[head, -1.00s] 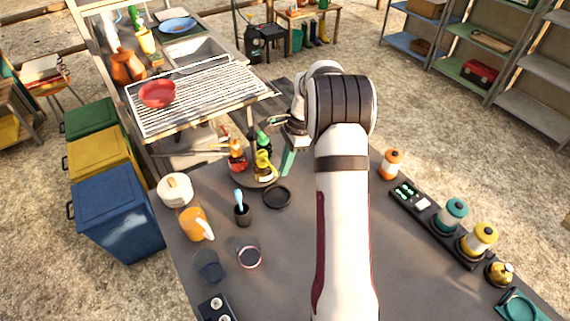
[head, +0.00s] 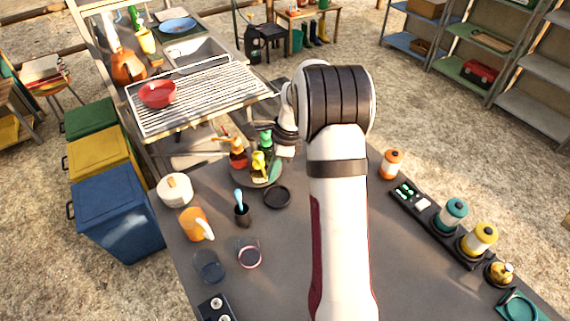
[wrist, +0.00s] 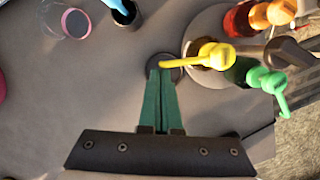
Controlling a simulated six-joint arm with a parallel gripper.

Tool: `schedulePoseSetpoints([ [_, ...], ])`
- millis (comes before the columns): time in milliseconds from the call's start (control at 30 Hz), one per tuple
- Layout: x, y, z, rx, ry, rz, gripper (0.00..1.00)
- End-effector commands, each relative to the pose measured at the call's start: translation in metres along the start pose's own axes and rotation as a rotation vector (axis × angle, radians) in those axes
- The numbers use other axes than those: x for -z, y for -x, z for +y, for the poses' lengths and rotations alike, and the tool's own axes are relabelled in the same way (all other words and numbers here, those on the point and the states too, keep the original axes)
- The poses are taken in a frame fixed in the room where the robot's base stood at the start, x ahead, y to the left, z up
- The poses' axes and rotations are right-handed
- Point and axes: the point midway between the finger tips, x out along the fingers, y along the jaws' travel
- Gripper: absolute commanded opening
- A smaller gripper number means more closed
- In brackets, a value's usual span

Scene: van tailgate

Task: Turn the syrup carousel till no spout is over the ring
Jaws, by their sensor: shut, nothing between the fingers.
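The syrup carousel (head: 262,183) is a round tray at the table's far edge, with pump bottles on it. They include a red bottle with an orange pump (head: 238,158), a yellow-pump bottle (head: 258,166) and a green-pump bottle (head: 266,142). The dark ring (head: 277,205) lies on the table beside the tray. In the wrist view the yellow spout (wrist: 185,62) points left and overlaps the ring (wrist: 178,74). The green pump's spout points away from it. My gripper (wrist: 160,74) is shut and empty, its green fingertips partly hiding the ring.
A dark cup with a light-blue utensil (head: 242,214), an orange mug (head: 195,225), a white pot (head: 175,190) and clear glasses (head: 249,254) stand left of the ring. A dark rack with colored canisters (head: 453,215) is at the right. Much of the tabletop between is clear.

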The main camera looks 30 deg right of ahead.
Motion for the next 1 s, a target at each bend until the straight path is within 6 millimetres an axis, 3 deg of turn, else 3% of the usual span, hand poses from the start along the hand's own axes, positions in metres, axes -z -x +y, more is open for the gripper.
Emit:
schedulePoseSetpoints([
  [533, -0.06, -0.015, 0.009, 0.116, -0.462, -0.001, 0.0],
  [1000, -0.086, -0.021, 0.003, 0.115, -0.46, 0.0, 0.0],
])
